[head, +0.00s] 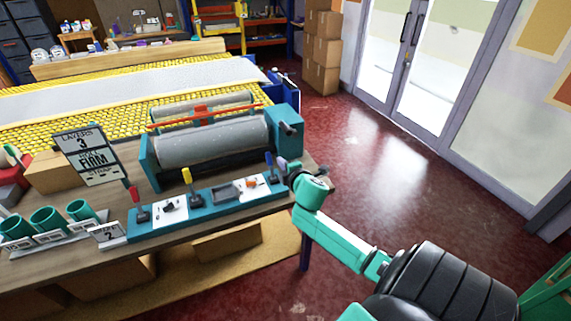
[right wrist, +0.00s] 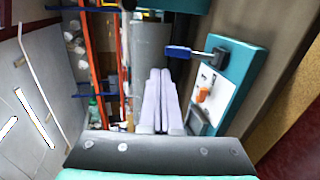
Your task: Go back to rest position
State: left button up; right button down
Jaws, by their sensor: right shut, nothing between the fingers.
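My right gripper (head: 283,165) is at the right end of the teal control panel (head: 205,206), next to the blue-handled lever (head: 268,160). In the right wrist view its two pale lavender fingers (right wrist: 161,75) are shut together with nothing between them. The blue lever (right wrist: 190,52) shows just right of the fingertips there, apart from them in the picture. My left gripper is not in view.
A grey roller machine (head: 210,141) stands behind the panel on the wooden bench. A sign (head: 88,155) reading "3" and "FIRM" and several teal cups (head: 48,219) are at left. Cardboard boxes (head: 320,55) stand by glass doors. The red floor (head: 395,175) at right is clear.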

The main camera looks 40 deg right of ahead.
jog(key=s+a+f+m+g+y, duration=0.15)
jog(key=s+f, duration=0.35)
jog(key=f, duration=0.5)
jog(key=s+a+f+m+g+b, duration=0.1)
jog(key=s+f+m+g, duration=0.3)
jog(key=f, duration=0.6)
jog(key=s+a+f+m+g+y, duration=0.1)
jog(key=s+f, duration=0.6)
jog(key=f, duration=0.2)
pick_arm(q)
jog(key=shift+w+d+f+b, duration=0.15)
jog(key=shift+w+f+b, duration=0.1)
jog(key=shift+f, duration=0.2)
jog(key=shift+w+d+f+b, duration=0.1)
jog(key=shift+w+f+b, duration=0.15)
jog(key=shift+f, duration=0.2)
pick_arm(e)
jog(key=s+a+f+m+g, duration=0.1)
jog(key=s+a+f, duration=0.3)
jog(key=s, duration=0.5)
jog(key=s+a+f+m+g+y, duration=0.1)
jog(key=s+a+f+m+g, duration=0.1)
jog(key=s+a+f, duration=0.3)
jog(key=s+a+f+m+g+y, duration=0.1)
jog(key=s+a+f, duration=0.4)
jog(key=s+f, duration=0.5)
jog(key=s+m+g, duration=0.1)
jog(key=s+g, duration=0.1)
jog(key=s, duration=0.1)
jog(key=shift+s, duration=0.3)
